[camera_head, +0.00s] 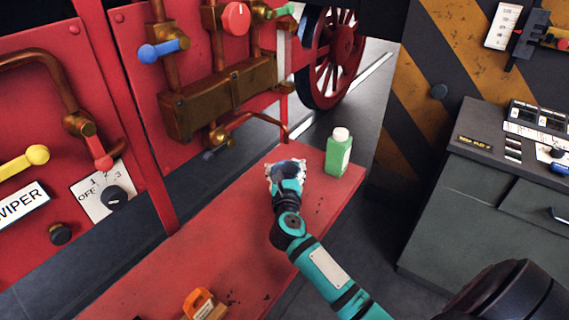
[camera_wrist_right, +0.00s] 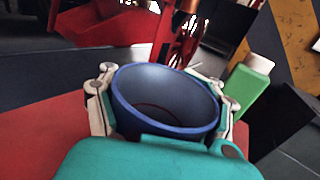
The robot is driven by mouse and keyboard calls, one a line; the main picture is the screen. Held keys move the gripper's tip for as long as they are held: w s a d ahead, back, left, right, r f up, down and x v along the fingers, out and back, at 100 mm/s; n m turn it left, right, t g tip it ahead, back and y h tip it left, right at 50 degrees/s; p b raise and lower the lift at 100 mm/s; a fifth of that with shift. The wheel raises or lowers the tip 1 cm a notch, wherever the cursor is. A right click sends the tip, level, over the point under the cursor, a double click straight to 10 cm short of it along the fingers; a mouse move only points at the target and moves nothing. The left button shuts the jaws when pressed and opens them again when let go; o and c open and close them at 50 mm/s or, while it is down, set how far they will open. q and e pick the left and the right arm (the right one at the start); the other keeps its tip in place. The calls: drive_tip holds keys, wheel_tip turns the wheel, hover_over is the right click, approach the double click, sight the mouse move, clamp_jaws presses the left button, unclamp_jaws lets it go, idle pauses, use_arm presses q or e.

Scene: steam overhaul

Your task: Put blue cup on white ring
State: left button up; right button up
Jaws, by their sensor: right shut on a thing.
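My right gripper (camera_head: 285,168) is over the far part of the red bench and is shut on the blue cup. In the right wrist view the blue cup (camera_wrist_right: 165,98) stands between the pale fingers, with its open mouth facing the camera and empty inside. In the head view the cup is mostly hidden by the gripper, and only a greyish blue patch shows. I cannot tell whether the cup touches the bench. I cannot make out a white ring in either view. My left gripper is not in view.
A green bottle with a white cap (camera_head: 339,152) stands right of the gripper on the red bench (camera_head: 185,250). An orange object (camera_head: 203,305) lies at the near end. Red panels with pipes and valves (camera_head: 215,95) rise at left. A grey cabinet (camera_head: 480,190) is at right.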

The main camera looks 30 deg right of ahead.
sight(286, 166)
drive_tip(key=x, duration=0.3)
drive_tip(key=shift+w+d+f, duration=0.15)
drive_tip(key=shift+w+d, duration=0.05)
drive_tip(key=shift+d, duration=0.05)
drive_tip(key=shift+w+d, duration=0.35)
drive_tip(key=shift+w, duration=0.15)
wheel_tip(286, 166, down, 4)
drive_tip(key=shift+w+d+r+b, duration=0.15)
drive_tip(key=shift+w+b, duration=0.05)
drive_tip(key=shift+b, duration=0.1)
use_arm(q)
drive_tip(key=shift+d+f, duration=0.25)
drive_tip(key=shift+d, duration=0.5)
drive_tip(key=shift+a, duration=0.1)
use_arm(e)
drive_tip(key=o, duration=1.8)
drive_tip(key=shift+c, duration=0.2)
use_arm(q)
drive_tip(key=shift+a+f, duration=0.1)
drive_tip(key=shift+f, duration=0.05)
